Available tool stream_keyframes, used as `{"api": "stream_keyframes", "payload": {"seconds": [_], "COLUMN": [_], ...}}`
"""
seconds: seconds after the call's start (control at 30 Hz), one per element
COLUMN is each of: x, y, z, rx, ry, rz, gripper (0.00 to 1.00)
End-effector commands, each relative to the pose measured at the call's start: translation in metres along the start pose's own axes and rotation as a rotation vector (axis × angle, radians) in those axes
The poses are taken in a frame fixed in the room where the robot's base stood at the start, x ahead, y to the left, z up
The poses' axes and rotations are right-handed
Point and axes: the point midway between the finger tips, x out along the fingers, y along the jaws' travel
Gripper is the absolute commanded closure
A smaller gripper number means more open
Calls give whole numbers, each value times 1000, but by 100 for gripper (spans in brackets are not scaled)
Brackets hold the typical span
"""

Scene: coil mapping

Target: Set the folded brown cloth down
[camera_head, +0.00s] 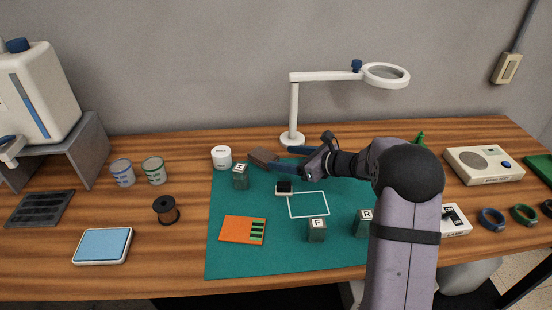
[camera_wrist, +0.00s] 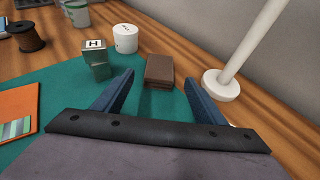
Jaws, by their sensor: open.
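The folded brown cloth (camera_head: 260,155) is a small brown block shape near the back edge of the green mat. In the wrist view the cloth (camera_wrist: 160,70) lies just beyond and between my fingertips, with a visible gap to each finger. My gripper (camera_head: 280,158) is open, its two blue fingers pointing left toward the cloth. The gripper also shows in the wrist view (camera_wrist: 158,82), with nothing held between the fingers. The head view does not show clearly whether a finger touches the cloth.
A white jar (camera_head: 222,157) and a block marked H (camera_head: 240,178) stand left of the cloth. The magnifier lamp's base (camera_head: 292,139) stands close behind my gripper. The green mat (camera_head: 225,270) holds an orange card (camera_head: 236,230), a white outlined square and more lettered blocks.

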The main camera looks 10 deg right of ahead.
Motion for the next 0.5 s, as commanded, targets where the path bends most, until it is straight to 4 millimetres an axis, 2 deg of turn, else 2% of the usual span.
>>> {"api": "stream_keyframes", "payload": {"seconds": [0.2, 0.5], "x": [-18, -21], "y": [0, 0], "z": [0, 0], "rx": [0, 0], "ry": [0, 0], "rz": [0, 1], "gripper": [35, 35]}}
